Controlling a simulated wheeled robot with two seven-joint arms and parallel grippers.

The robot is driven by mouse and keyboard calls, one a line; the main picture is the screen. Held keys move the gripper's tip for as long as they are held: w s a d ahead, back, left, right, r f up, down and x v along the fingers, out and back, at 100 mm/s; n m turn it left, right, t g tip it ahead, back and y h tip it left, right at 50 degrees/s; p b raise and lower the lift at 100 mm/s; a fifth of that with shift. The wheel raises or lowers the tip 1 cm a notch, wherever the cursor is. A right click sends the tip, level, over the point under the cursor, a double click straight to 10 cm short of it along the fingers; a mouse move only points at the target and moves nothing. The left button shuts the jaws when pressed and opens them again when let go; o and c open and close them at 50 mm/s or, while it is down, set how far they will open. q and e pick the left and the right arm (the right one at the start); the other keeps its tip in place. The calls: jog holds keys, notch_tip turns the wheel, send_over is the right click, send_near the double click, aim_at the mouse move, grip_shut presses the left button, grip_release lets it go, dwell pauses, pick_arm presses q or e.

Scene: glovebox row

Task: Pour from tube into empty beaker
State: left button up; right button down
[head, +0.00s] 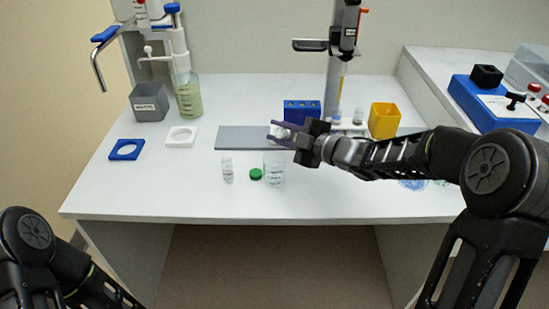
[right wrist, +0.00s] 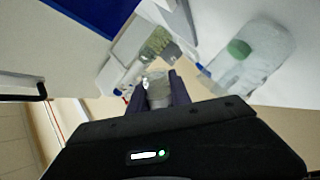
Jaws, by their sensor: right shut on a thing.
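My right gripper (head: 281,133) is shut on a small clear tube (head: 274,132), held tilted, nearly lying flat, above the beaker. The tube also shows between the fingers in the right wrist view (right wrist: 157,88); whether it holds liquid I cannot tell. A clear beaker (head: 274,171) stands upright on the bench just below the gripper and looks empty. It also shows in the right wrist view (right wrist: 252,72). A green cap (head: 255,174) lies beside the beaker, on its left. Of my left arm only links show at the lower left; its gripper is out of frame.
A small clear vial (head: 227,170) stands left of the cap. A grey mat (head: 240,137), a blue rack (head: 302,109), a stand (head: 334,80) and a yellow box (head: 384,120) lie behind. A bottle with greenish liquid (head: 190,98) stands back left. The front left bench is clear.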

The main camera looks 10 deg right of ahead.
jog(key=shift+d+r+n+b, duration=0.1)
jog(key=shift+r+n+b, duration=0.25)
jog(key=shift+n+b, duration=0.35)
dwell(1.8)
jog(key=shift+w+d+f+n+h+b, duration=0.1)
jog(key=shift+f+n+h+b, duration=0.25)
jog(key=shift+n+b, duration=0.8)
dwell(1.7)
jog(key=shift+r+b, duration=0.2)
jog(key=shift+b, duration=0.75)
dwell(1.0)
jog(key=m+p, duration=0.1)
jog(key=p, duration=0.1)
jog(key=m+p, duration=0.1)
jog(key=p, duration=0.1)
jog(key=m+p, duration=0.1)
jog(key=p, duration=0.1)
jog(key=shift+a+f+m, duration=0.1)
jog(key=shift+a+m, duration=0.15)
jog(key=shift+m, duration=0.1)
jog(key=shift+f, duration=0.2)
